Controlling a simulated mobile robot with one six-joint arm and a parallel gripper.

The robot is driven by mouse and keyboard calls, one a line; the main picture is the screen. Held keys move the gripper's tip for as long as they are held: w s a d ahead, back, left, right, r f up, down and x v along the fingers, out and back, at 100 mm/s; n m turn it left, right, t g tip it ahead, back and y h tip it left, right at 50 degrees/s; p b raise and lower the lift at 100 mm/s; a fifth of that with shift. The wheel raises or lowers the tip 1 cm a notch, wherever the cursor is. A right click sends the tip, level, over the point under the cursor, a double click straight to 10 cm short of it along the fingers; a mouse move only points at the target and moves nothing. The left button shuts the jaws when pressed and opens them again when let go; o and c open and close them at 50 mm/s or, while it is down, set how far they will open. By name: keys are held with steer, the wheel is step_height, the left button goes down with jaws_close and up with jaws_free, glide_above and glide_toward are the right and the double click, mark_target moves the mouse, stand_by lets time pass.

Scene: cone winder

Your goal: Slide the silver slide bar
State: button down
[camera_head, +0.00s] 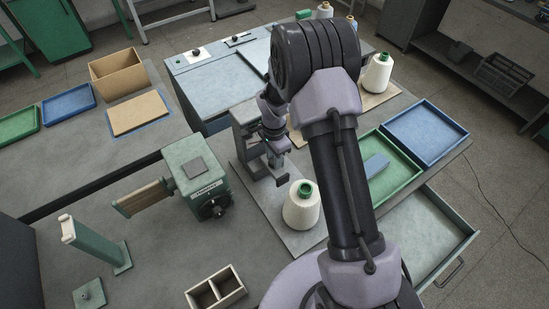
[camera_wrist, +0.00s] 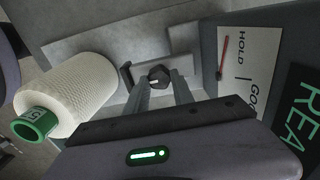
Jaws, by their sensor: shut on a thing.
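My gripper (camera_wrist: 161,82) is shut on a dark hexagonal knob (camera_wrist: 158,73) in the wrist view, with one finger on each side of it. The knob sits on a silver-grey bar (camera_wrist: 184,65), which appears to be the slide bar; its full length cannot be made out. In the head view my gripper (camera_head: 276,146) is down at the grey winder unit (camera_head: 246,125), and my wrist hides the knob there. A dial card (camera_wrist: 235,60) marked HOLD, with a red pointer, lies right of the knob in the wrist view.
A white yarn cone (camera_head: 301,208) stands close to the winder; it is left of my fingers in the wrist view (camera_wrist: 72,92). A green motor box (camera_head: 197,175) stands to the left. Green (camera_head: 414,180) and blue (camera_head: 462,135) trays lie to the right, beyond my arm.

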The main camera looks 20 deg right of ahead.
steer(key=shift+w+a+f+b, duration=0.1)
steer(key=shift+w+a+b, duration=0.15)
steer(key=shift+w, duration=0.3)
steer(key=shift+w+r, duration=0.15)
steer(key=shift+r, duration=0.05)
steer(key=c, duration=1.1)
jaws_free()
steer(key=shift+w, duration=0.1)
step_height(320, 180, up, 17)
steer(key=p, duration=0.3)
steer(key=shift+r, duration=0.2)
